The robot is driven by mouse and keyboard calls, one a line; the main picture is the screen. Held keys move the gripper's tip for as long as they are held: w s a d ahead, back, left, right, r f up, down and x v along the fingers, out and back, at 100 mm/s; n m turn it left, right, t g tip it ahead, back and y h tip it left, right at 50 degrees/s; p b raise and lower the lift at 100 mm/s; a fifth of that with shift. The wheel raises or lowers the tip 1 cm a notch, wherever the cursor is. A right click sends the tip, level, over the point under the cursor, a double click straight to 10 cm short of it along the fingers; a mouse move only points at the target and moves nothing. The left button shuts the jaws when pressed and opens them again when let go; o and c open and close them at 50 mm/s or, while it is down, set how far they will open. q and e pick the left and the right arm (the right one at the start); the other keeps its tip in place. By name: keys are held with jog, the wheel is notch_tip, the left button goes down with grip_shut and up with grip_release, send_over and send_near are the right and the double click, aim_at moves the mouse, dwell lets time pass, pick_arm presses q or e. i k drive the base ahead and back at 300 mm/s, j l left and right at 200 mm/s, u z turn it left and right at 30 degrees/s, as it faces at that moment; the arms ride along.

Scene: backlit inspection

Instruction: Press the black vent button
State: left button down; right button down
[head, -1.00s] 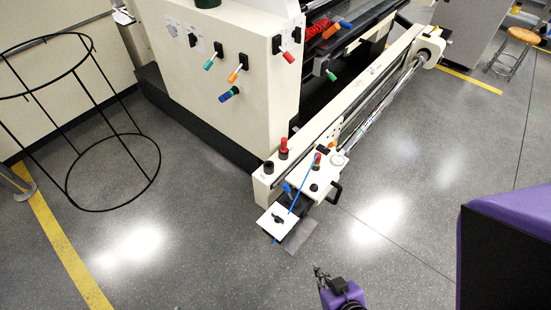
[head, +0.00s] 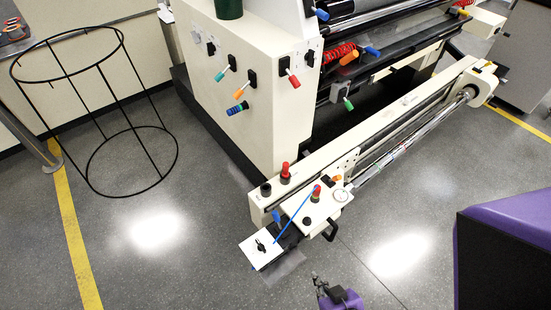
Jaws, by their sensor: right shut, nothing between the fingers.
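The cream machine's low rail ends near the picture's middle. A black button (head: 266,189) sits on that end, left of a red button (head: 285,171). A second black button (head: 307,222) sits on the small white panel, below a red knob (head: 316,192). The labels are too small to read, so I cannot tell which is the vent button. My right gripper (head: 317,278) is at the bottom edge, below and apart from the panel. It is shut and empty. My left gripper is not in view.
A white plate with a black knob (head: 262,247) juts out at the rail's end, with a blue rod (head: 294,215) above it. A black handle (head: 331,232) sticks out right of the panel. A black wire frame (head: 125,130) stands at left.

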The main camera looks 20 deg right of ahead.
aim_at(306, 219)
jog(key=l+u, duration=0.1)
jog(key=l, duration=1.45)
